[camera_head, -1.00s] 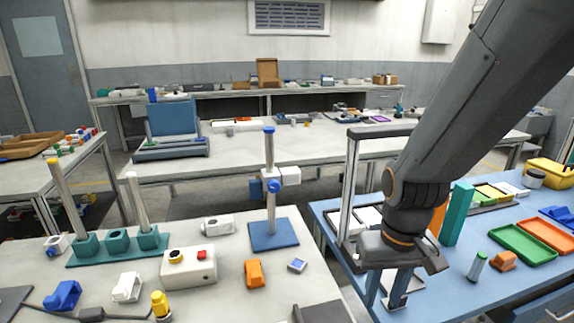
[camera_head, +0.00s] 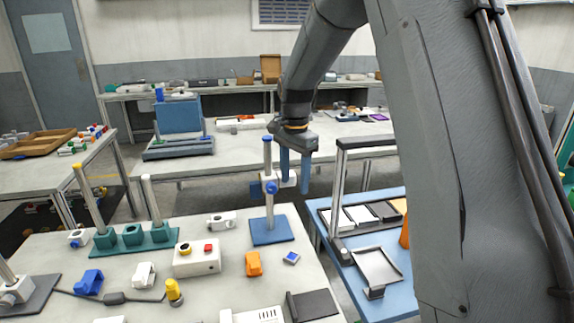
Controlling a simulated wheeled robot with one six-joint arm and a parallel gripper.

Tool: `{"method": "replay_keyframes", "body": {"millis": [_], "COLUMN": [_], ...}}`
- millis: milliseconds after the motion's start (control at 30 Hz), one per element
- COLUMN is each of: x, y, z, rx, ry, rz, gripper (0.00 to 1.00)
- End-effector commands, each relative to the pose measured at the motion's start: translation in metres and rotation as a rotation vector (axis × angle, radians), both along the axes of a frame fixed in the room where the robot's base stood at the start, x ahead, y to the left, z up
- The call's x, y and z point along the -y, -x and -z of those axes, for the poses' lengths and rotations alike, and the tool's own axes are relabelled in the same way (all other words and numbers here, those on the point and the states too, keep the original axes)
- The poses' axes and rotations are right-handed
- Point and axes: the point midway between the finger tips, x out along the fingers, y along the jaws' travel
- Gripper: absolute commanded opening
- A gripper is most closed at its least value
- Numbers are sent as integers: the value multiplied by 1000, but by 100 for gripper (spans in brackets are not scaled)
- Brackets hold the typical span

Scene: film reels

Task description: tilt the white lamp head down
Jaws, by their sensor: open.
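The white lamp head (camera_head: 292,180) is a small white block on the right side of a post (camera_head: 268,205) that stands on a blue square base (camera_head: 273,230). A blue knob (camera_head: 271,187) sits at the post beside it. My gripper (camera_head: 295,186) points down with two blue fingers spread apart. The left finger overlaps the lamp head in the picture, and the right finger hangs just right of it. Part of the head is hidden. I cannot tell whether a finger touches it.
A teal stand with posts (camera_head: 135,238), a white control box (camera_head: 196,259), an orange block (camera_head: 253,264) and a small blue-white item (camera_head: 291,257) share the bench. A black-topped metal frame (camera_head: 340,185) rises close on the right.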

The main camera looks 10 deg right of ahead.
Motion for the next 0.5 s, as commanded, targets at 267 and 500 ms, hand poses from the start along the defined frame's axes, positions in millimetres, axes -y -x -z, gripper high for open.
{"method": "replay_keyframes", "body": {"millis": [267, 500], "x": [-1, 0], "y": [-73, -87], "z": [-37, -37], "rx": [-13, -19], "ry": [-3, -3], "rz": [389, 495], "gripper": [53, 53]}}
